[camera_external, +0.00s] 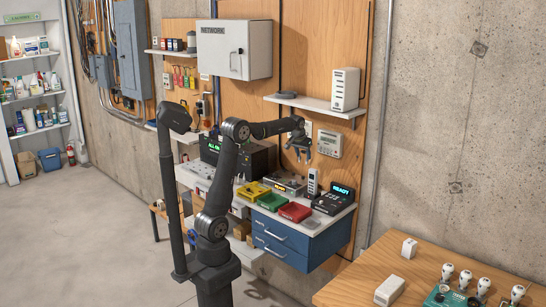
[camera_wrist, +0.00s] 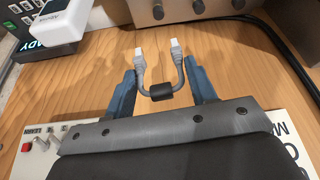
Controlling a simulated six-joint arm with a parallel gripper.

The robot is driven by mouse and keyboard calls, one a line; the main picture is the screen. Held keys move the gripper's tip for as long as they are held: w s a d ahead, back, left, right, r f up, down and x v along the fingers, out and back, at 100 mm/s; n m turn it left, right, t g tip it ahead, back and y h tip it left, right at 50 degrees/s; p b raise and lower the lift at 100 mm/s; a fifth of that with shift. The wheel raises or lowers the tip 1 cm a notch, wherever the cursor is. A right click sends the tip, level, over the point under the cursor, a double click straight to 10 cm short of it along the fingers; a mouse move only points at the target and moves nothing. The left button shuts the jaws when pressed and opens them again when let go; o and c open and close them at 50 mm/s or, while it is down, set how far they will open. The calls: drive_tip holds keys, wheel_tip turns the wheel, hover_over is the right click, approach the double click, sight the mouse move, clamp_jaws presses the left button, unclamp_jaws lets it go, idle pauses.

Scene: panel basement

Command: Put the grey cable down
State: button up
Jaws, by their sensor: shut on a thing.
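The grey cable (camera_wrist: 182,75) shows in the wrist view as a short U with a light plug on each end and a black block at the middle. It lies between the two blue fingers of my gripper (camera_wrist: 164,72), which are shut on it, with both plugs pointing away from the palm. In the external view my gripper (camera_external: 300,152) hangs in front of the wood panel, above the workbench (camera_external: 310,222). The cable is too small to make out there.
The bench holds a yellow tray (camera_external: 252,191), a green tray (camera_external: 270,201), a red tray (camera_external: 295,212), a white handset (camera_external: 312,182) and a black READY device (camera_external: 335,199). A shelf (camera_external: 305,103) with a white box (camera_external: 345,89) is above right. A wooden table (camera_external: 365,276) is front right.

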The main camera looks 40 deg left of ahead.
drive_tip(key=s+d+f+m+h, duration=0.1)
drive_tip(key=s+d+f+m, duration=0.1)
drive_tip(key=d, duration=1.2)
drive_tip(key=s+d+f+m, duration=0.2)
drive_tip(key=d, duration=1.2)
drive_tip(key=s+d+f+m+h, duration=0.1)
drive_tip(key=s+d+m, duration=0.1)
drive_tip(key=d, duration=1.2)
drive_tip(key=s+d+f+m+g+h, duration=0.1)
drive_tip(key=s+d+f+m, duration=0.15)
drive_tip(key=s+d, duration=1.2)
drive_tip(key=s+d+f+m+h, duration=0.15)
drive_tip(key=s+d+f, duration=0.25)
drive_tip(key=s+d, duration=1.05)
drive_tip(key=shift+m+y, duration=0.3)
drive_tip(key=shift+y, duration=0.05)
drive_tip(key=w+f, duration=0.2)
drive_tip(key=w, duration=0.2)
drive_tip(key=w+d+f, duration=0.1)
drive_tip(key=w+f, duration=0.1)
drive_tip(key=w, duration=0.2)
drive_tip(key=w+f, duration=0.2)
drive_tip(key=w, duration=0.2)
drive_tip(key=shift+w+d+f, duration=0.15)
drive_tip(key=shift+f, duration=2.2)
drive_tip(key=shift+f, duration=0.1)
drive_tip(key=shift+f, duration=0.1)
drive_tip(key=o, duration=1)
drive_tip(key=shift+c, duration=0.2)
